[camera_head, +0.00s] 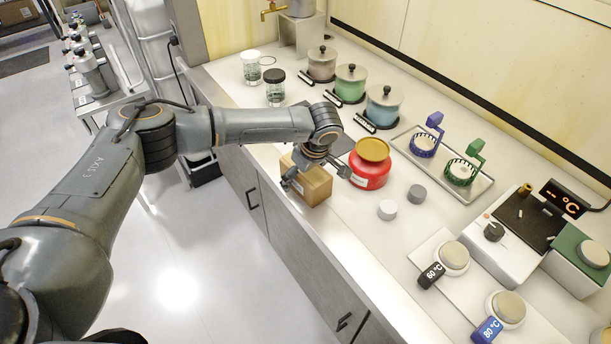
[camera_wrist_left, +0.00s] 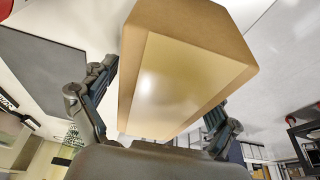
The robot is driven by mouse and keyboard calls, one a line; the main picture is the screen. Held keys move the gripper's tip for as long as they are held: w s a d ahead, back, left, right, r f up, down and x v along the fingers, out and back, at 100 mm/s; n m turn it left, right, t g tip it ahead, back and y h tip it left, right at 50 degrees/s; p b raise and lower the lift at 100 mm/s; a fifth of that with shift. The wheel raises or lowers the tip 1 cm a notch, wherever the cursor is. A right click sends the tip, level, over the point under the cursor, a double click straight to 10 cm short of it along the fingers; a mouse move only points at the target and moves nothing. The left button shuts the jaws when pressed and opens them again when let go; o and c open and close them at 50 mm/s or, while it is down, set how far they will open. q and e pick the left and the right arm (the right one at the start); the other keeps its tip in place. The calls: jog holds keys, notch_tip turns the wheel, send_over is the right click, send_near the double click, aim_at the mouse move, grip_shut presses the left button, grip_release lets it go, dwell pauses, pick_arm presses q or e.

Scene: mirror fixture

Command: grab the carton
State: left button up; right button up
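The carton (camera_head: 312,188) is a plain brown box near the front edge of the white counter, left of a red pot with a yellow lid. My left gripper (camera_head: 316,175) is over the carton with its fingers spread apart, one toward each side of it. In the left wrist view the carton (camera_wrist_left: 185,75) looms large between the two open fingers, and a gap shows beside the left finger. I cannot tell whether either finger touches it. My right gripper is not in view.
The red pot (camera_head: 370,168) stands close on the right of the gripper. Lidded jars (camera_head: 274,92) and several pots stand farther back. The counter's front strip right of the carton is clear.

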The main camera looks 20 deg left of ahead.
pick_arm(q)
jog(key=c, duration=1.3)
jog(key=shift+c, duration=0.2)
